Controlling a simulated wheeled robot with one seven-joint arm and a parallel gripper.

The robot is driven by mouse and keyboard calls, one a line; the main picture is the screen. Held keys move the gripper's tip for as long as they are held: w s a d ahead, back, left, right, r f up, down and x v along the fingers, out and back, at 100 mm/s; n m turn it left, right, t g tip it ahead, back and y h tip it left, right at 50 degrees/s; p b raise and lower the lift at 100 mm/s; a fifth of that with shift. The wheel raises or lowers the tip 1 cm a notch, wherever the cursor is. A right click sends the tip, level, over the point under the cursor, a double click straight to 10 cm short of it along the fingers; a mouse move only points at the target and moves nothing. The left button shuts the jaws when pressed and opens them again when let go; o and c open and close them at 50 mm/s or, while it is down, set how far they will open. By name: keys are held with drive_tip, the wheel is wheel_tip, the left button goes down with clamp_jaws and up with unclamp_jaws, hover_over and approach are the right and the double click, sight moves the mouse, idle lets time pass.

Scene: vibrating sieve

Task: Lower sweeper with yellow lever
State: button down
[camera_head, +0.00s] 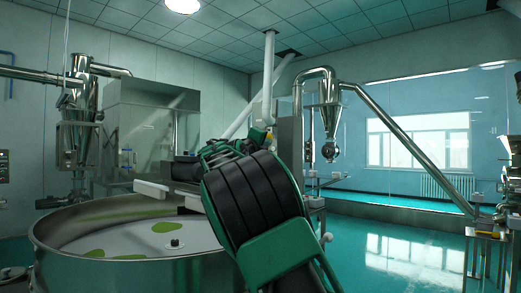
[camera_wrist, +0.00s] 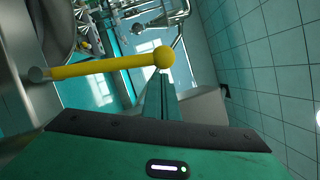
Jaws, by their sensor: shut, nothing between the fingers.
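The yellow lever (camera_wrist: 105,67) is a rod with a round ball at its right end, seen in the wrist view. Its left end meets a grey metal mount. My gripper (camera_wrist: 157,88) is shut and empty, its narrow green fingers pointing at the lever near the ball end. I cannot tell whether they touch it. In the head view my arm hides the lever and the gripper. The round sieve drum (camera_head: 150,272) stands at the lower left, with green patches on its pale floor. A light bar, likely the sweeper (camera_head: 165,193), lies over its far side.
A metal cabinet (camera_head: 150,130) and a cyclone (camera_head: 78,125) stand behind the drum. Another cyclone (camera_head: 329,105) with a sloping pipe (camera_head: 405,140) is at the right. The green floor (camera_head: 390,245) at the right is largely clear.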

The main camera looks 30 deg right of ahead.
drive_tip(key=shift+x, duration=1.65)
